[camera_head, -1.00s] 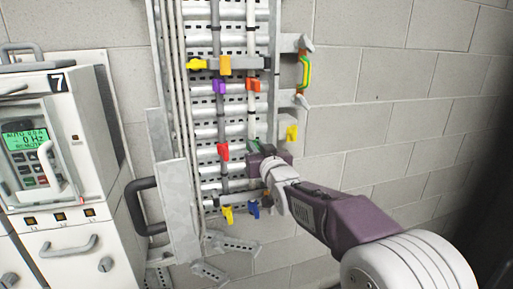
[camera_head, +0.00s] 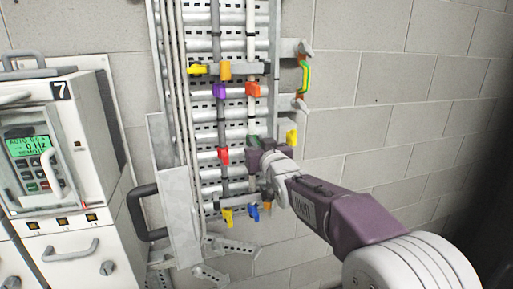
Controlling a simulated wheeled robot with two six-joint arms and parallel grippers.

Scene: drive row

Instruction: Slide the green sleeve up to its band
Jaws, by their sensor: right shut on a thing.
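The green sleeve (camera_head: 253,141) sits around a pale vertical rod (camera_head: 251,119) on the slotted metal rack. My right gripper (camera_head: 260,145) is shut on the sleeve from the right, and its jaws hide part of it. The sleeve is level with a bit above the red piece (camera_head: 224,156) on the grey rod to the left. An orange-red piece (camera_head: 253,90) is higher on the same pale rod, with bare rod between. I cannot make out the band clearly. My left gripper is out of view.
A yellow piece (camera_head: 292,137) is at the rack's right edge, close above my right wrist. A yellow-green loop (camera_head: 303,76) hangs higher up. Yellow (camera_head: 228,217) and blue (camera_head: 253,213) pieces are low on the rack. A numbered drive cabinet (camera_head: 60,150) stands left.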

